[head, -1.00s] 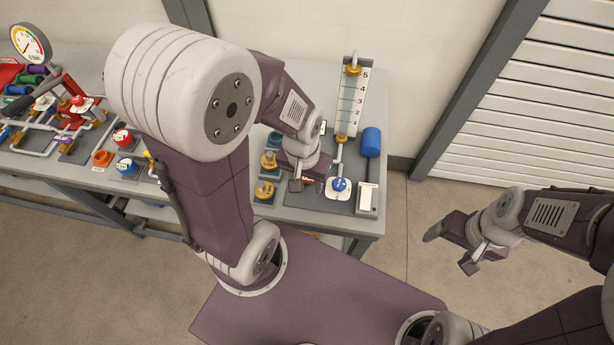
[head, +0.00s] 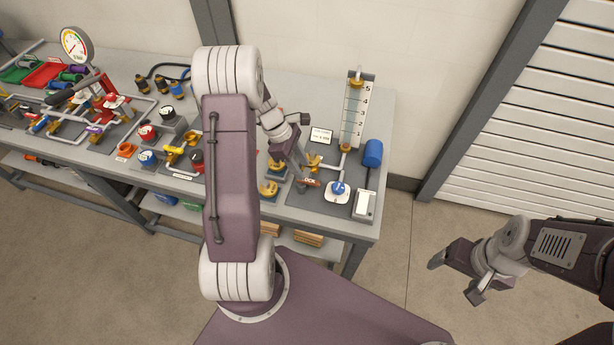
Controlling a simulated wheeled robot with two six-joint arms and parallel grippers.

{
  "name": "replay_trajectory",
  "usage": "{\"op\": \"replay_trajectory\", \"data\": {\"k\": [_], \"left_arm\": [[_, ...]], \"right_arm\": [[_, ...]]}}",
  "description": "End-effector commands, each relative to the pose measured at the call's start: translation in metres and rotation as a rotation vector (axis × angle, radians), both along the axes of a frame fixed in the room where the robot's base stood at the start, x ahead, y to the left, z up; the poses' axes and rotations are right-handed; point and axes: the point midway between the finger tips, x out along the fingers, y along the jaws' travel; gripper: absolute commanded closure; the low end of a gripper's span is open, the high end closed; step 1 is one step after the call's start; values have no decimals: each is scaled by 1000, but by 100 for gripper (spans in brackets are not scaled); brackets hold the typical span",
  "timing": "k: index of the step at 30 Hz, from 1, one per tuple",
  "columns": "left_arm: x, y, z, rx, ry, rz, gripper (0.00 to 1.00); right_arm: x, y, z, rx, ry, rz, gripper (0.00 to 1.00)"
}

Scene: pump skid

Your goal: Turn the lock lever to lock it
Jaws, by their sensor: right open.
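A small red tag (head: 312,183) with partly legible white lettering ending in "OCK" lies on the grey plate at the right end of the bench. The tip of my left gripper (head: 300,180) is right at the tag's left end, pointing down. It hides whatever part of the lock lever is there, and I cannot tell whether it touches it. Its fingers are too small and overlapped to show a gap. My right gripper (head: 438,260) is open and empty, out over the floor to the right of the bench.
A blue-knobbed white fitting (head: 338,190), a yellow-handled valve (head: 314,162), a blue cylinder (head: 373,153) and a numbered gauge board (head: 357,110) stand close by. Yellow fittings (head: 269,188) sit just left of the gripper. A white box (head: 365,204) is near the bench's right edge.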

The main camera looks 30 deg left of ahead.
Motion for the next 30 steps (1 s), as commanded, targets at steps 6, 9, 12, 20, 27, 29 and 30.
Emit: {"op": "replay_trajectory", "data": {"k": [6,9,12,20,27,29,30], "left_arm": [[3,-16,-38,0,3,-2,61],[4,-19,-48,1,2,-3,61],[4,-21,-51,2,1,-2,61],[5,-21,-51,2,0,-2,78],[4,-20,-52,3,1,-2,100],[4,-20,-52,3,1,-4,100],[4,-20,-52,3,1,-8,100]], "right_arm": [[0,0,3,0,0,0,21],[0,0,3,0,0,0,21],[0,0,3,0,0,0,21],[0,0,3,0,0,0,21],[0,0,3,0,0,0,21],[0,0,3,0,0,0,21],[0,0,3,0,0,0,21]]}}
